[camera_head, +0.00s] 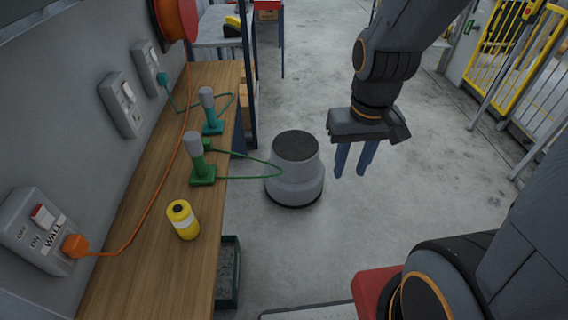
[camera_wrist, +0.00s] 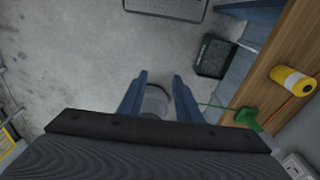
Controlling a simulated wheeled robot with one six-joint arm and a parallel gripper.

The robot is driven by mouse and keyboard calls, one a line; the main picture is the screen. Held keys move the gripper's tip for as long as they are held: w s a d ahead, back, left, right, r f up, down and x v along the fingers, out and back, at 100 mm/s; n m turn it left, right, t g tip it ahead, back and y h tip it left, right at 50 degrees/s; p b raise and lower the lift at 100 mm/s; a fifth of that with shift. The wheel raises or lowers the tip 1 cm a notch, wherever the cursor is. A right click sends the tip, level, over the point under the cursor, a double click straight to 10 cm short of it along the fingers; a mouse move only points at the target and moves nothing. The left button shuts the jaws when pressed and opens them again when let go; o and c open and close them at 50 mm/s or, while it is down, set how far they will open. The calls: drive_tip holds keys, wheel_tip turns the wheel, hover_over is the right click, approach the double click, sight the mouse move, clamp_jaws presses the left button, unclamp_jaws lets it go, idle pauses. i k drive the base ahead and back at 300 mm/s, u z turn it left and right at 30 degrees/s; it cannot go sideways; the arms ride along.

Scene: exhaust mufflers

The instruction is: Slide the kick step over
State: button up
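The kick step (camera_head: 295,182) is a round, light grey stool with a dark top. It stands upright on the concrete floor beside the workbench. My gripper (camera_head: 352,172) hangs to the right of the kick step in the head view, its two blue fingers pointing down, apart and empty. In the wrist view, part of the kick step (camera_wrist: 155,100) shows beyond and between the spread fingers (camera_wrist: 159,76). Much of it is hidden there by my gripper, and I see no contact.
The wooden workbench (camera_head: 140,215) holds a yellow canister (camera_head: 182,220), a green tool (camera_head: 201,165) and a teal tool (camera_head: 211,115). A dark crate (camera_head: 229,275) stands below the bench. Yellow fencing (camera_head: 500,50) is far right.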

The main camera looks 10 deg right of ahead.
sight(296, 151)
drive_tip(key=i, duration=0.9)
drive_tip(key=u, duration=0.05)
drive_tip(key=k, duration=1.05)
drive_tip(key=z, duration=0.8)
drive_tip(key=i, duration=1.45)
drive_tip(key=u, duration=0.65)
